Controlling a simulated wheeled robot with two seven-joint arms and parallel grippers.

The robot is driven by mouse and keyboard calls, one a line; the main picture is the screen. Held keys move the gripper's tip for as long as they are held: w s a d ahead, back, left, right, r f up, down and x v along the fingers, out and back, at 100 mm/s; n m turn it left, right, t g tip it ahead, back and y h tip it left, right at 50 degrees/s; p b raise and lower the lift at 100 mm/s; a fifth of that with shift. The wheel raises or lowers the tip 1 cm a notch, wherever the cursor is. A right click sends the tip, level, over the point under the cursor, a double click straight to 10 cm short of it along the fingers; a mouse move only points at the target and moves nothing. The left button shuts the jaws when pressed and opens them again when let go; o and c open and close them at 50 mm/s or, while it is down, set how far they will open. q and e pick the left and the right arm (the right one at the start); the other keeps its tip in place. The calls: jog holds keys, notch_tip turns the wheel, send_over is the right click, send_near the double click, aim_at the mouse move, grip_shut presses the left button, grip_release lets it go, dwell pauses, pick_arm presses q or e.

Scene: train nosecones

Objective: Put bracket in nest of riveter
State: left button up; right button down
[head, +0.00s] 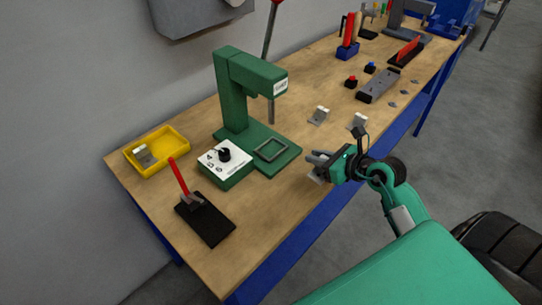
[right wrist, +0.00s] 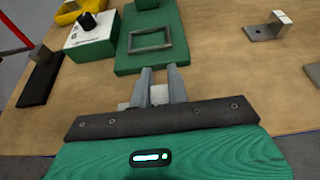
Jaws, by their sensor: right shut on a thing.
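The green riveter (head: 240,90) stands on the bench, and its nest (head: 271,150), a grey square frame on the green base, is empty. The nest also shows in the right wrist view (right wrist: 149,40), ahead of the fingertips. My right gripper (head: 317,163) is shut on a small grey metal bracket, mostly hidden by the fingers; a pale part shows beside them in the right wrist view. It is at the bench's front edge, to the right of the nest and apart from it. Two loose brackets (head: 318,115) (head: 358,121) stand behind it. My left gripper is not in view.
A yellow tray (head: 178,137) at the left holds another bracket (head: 144,155). A black plate with a red-handled tool (head: 205,222) lies in front. Fixtures and tools crowd the far end.

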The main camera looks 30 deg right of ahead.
jog(key=shift+w+r, duration=0.1)
jog(key=shift+w, duration=0.3)
jog(key=w, duration=0.1)
jog(key=w+a+p, duration=0.1)
jog(key=w, duration=0.1)
jog(key=w+a, duration=0.1)
jog(key=shift+w+r+p, duration=0.15)
jog(key=shift+w+p, duration=0.2)
jog(key=shift+p, duration=0.05)
jog(key=p, duration=0.3)
send_over(269, 139)
jog(key=shift+s, duration=0.25)
jog(key=shift+w+f, duration=0.2)
jog(key=shift+f, duration=0.4)
notch_tip(269, 139, down, 2)
jog(key=shift+f, duration=0.15)
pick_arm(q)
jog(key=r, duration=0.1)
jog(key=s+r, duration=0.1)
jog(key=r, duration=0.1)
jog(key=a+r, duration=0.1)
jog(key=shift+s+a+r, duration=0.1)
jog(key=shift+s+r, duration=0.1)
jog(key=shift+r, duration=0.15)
pick_arm(e)
jog(key=shift+f, duration=0.2)
